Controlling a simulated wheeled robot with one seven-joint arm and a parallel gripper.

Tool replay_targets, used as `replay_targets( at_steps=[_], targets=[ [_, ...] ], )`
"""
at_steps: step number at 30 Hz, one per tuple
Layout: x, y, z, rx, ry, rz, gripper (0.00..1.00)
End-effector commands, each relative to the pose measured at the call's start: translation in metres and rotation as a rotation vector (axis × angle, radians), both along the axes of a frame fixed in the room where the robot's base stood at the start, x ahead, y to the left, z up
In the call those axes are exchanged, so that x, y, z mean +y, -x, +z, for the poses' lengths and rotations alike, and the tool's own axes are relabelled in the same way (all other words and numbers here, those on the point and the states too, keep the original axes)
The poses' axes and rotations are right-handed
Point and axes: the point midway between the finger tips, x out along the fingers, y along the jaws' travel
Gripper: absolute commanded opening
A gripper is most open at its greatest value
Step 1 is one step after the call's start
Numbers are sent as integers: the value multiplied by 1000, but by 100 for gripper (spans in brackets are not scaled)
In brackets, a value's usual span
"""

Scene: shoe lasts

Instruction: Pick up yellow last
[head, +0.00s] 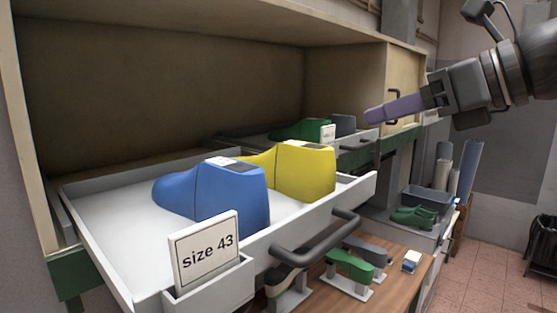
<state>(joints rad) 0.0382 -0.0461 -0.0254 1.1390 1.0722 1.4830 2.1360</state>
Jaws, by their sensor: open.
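The yellow last (306,172) stands in the open white drawer (110,216), toward its right side. Its toe part is hidden behind a blue last (212,193), which stands in the same drawer to its left and nearer to me. My gripper (372,113) is in the upper right of the head view, above and to the right of the yellow last and clear of it. It is open and holds nothing that I can see. Its fingers point left, and only one purple finger shows clearly.
A "size 43" card (208,252) and a dark handle (310,240) are on the drawer front. Behind, another drawer holds a green last (300,130). Below right, several lasts stand on a wooden bench (410,285). The drawer's left part is bare.

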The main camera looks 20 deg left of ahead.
Motion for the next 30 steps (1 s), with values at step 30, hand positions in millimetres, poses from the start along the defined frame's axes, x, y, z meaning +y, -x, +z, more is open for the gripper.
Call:
replay_targets(
  at_steps=[30],
  targets=[
    [95, -41, -42, 4, 1, 1, 63]
  ],
)
